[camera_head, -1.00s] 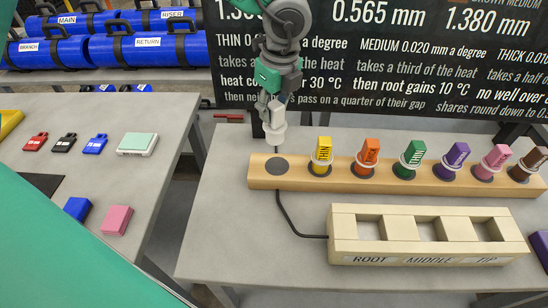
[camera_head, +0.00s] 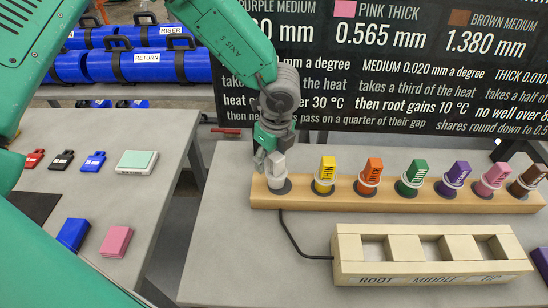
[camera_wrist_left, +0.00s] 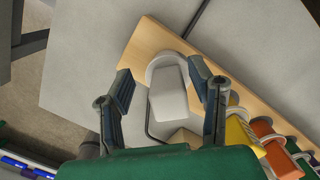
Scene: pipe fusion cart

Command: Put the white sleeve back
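The white sleeve (camera_head: 276,170) stands in the leftmost seat of the long wooden rack (camera_head: 330,204). It also shows in the left wrist view (camera_wrist_left: 168,97), with a pale ring around its far end at the wood. My left gripper (camera_head: 268,158) is above that rack end with its fingers on either side of the sleeve. In the left wrist view the fingers (camera_wrist_left: 162,86) are spread, with gaps between them and the sleeve. How deep the sleeve sits in its seat is hard to tell. My right gripper is not in view.
Yellow (camera_head: 326,172), orange (camera_head: 370,174) and several other coloured sleeves stand along the rack. A cream block (camera_head: 430,272) marked ROOT, MIDDLE and TIP lies in front, its three openings empty. A black cable (camera_head: 290,235) runs to it. The board (camera_head: 400,110) stands behind.

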